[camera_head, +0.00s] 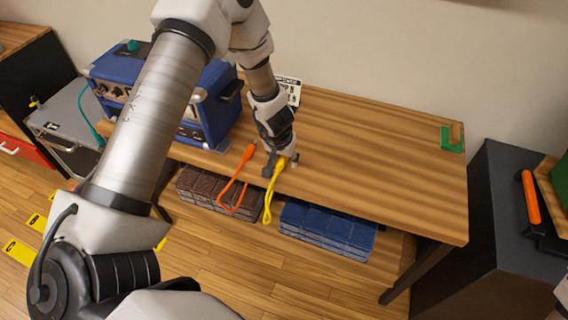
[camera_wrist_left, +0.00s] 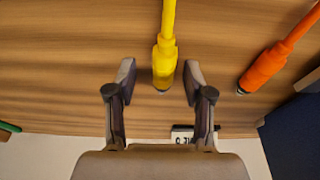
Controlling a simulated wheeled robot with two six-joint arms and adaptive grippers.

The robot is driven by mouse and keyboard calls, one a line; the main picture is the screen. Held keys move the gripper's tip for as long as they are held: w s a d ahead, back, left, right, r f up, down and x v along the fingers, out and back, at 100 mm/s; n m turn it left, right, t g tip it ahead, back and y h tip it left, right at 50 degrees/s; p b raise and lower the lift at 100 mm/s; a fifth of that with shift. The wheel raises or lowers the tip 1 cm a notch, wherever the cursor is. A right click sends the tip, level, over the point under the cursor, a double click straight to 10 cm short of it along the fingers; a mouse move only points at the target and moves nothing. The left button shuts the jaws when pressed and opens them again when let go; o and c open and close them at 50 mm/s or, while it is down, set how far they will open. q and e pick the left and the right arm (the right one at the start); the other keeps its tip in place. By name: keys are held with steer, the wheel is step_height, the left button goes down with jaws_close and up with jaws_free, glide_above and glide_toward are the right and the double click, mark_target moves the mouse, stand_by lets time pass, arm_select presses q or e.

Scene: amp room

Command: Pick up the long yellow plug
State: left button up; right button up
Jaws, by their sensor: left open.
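The long yellow plug (camera_head: 280,164) lies on the wooden table near its front edge, and its yellow cable hangs over that edge in a loop. In the left wrist view the yellow plug (camera_wrist_left: 165,62) sits between the fingertips, with a gap on each side. My left gripper (camera_head: 281,165) is open above the plug in the head view, and its two fingers (camera_wrist_left: 160,78) show apart in the wrist view. My right gripper is not in view.
An orange plug (camera_head: 249,152) lies just left of the yellow one; it also shows in the wrist view (camera_wrist_left: 262,68). A blue amp (camera_head: 215,105) stands at the table's left. A green object (camera_head: 452,146) lies far right. The table's right half (camera_head: 385,165) is mostly clear.

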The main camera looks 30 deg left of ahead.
arm_select(q)
steer(key=shift+s+a+r, duration=0.1)
steer(key=shift+s+a, duration=0.05)
steer(key=shift+a, duration=0.15)
jaws_close()
steer(key=shift+d, duration=0.1)
